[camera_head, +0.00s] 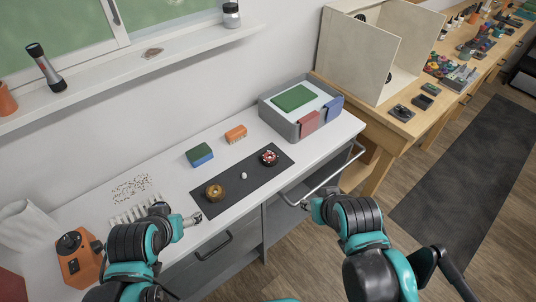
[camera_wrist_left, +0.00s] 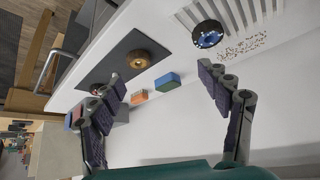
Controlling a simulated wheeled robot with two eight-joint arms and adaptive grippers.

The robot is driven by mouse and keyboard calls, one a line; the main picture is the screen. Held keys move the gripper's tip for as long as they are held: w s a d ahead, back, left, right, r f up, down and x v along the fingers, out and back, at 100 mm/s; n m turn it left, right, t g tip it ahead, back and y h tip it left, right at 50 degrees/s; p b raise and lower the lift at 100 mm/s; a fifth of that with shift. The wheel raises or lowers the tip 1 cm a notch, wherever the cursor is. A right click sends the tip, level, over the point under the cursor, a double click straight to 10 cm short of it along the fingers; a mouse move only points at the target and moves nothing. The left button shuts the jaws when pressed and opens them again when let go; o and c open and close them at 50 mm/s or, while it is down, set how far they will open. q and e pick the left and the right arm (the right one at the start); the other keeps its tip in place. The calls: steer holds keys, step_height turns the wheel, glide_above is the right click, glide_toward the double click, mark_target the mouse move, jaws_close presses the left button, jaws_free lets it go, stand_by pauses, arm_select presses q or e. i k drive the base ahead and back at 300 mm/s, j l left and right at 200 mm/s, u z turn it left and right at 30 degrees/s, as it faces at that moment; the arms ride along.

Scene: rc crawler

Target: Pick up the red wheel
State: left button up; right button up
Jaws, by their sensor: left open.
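The red wheel (camera_head: 269,158) lies on the dark mat (camera_head: 228,200) at its far right end. In the left wrist view the red wheel (camera_wrist_left: 97,88) is partly hidden by a finger. A gold wheel (camera_head: 215,192) lies on the same mat nearer my left gripper, and it also shows in the left wrist view (camera_wrist_left: 138,59). My left gripper (camera_head: 193,219) is open and empty over the counter's front edge, left of the mat (camera_wrist_left: 120,60); its spread fingers show in the wrist view (camera_wrist_left: 160,80). My right gripper (camera_head: 306,204) is in front of the counter, apart from the wheels; its jaws are unclear.
A small white piece (camera_head: 243,175) lies between the wheels. Behind the mat are a green-blue block (camera_head: 200,156) and an orange brush (camera_head: 236,134). A grey bin (camera_head: 290,127) stands right. A blue-centred wheel (camera_wrist_left: 207,36) shows in the wrist view. A rail (camera_head: 325,182) fronts the counter.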

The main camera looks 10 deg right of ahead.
mark_target(266, 162)
steer(key=i+l+u, duration=0.1)
steer(key=l, duration=0.25)
steer(key=i+l+u, duration=0.1)
steer(key=l, duration=0.3)
steer(key=i+l+u, duration=0.1)
steer(key=l, duration=0.25)
steer(key=i+l+u, duration=0.1)
steer(key=i+l, duration=0.15)
steer(key=l, duration=0.15)
steer(key=i+l+u, duration=0.1)
steer(key=l, duration=0.3)
